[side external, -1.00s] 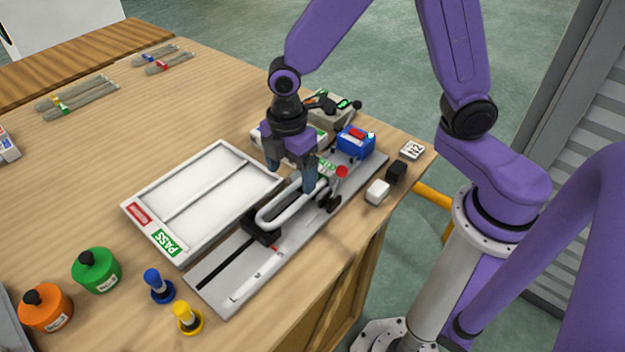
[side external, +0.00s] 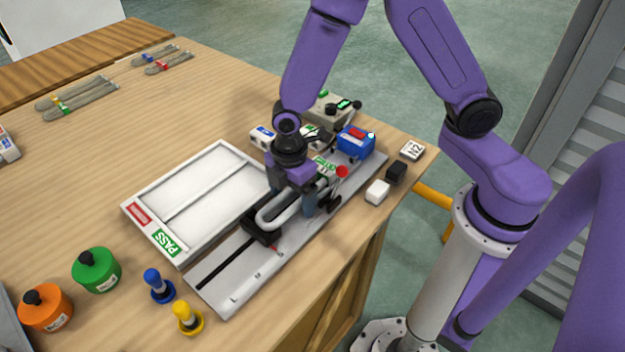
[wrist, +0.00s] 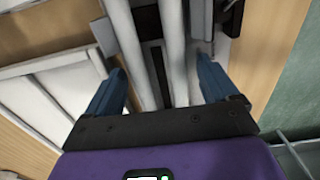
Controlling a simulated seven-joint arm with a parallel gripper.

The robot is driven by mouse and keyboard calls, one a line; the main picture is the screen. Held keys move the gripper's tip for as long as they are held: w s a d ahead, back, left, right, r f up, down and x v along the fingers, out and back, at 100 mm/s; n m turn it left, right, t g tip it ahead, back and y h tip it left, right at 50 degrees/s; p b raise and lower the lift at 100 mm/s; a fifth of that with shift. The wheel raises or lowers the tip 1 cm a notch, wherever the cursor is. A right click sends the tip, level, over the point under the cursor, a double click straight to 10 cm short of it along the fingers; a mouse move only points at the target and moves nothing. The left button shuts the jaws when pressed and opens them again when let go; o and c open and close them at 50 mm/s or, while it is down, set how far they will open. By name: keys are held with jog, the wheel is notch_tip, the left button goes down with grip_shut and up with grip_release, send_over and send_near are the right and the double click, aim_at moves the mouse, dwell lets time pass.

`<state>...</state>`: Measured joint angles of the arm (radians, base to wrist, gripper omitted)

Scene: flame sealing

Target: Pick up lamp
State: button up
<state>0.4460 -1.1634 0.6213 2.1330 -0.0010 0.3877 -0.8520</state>
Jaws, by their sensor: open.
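The lamp, a white U-shaped tube (side external: 268,218), lies along a grey plate in the side view, its bend end resting on a black holder (side external: 259,233). Its two parallel legs (wrist: 174,50) run up the wrist view. My gripper (side external: 292,196) is low over the lamp with its jaws open. In the wrist view the blue fingers of my gripper (wrist: 161,66) stand one on each side of the legs, with gaps visible. The far ends of the legs are partly hidden behind my gripper in the side view.
A white two-part tray (side external: 190,195) with a green PASS label lies close on the left. A blue device (side external: 356,142), a red knob (side external: 342,171) and small blocks (side external: 377,192) stand beyond on the right. Green (side external: 96,270) and orange (side external: 46,308) bottles stand at front left.

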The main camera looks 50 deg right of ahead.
jog(key=c, duration=1.2)
jog(key=shift+o, duration=0.2)
jog(key=shift+r, duration=0.1)
notch_tip(320, 180, up, 9)
jog(key=w+a+f, duration=0.1)
jog(key=w+a, duration=0.4)
jog(key=w, duration=0.6)
jog(key=w+a, duration=0.5)
jog(key=w, duration=0.7)
jog(key=shift+f, duration=0.4)
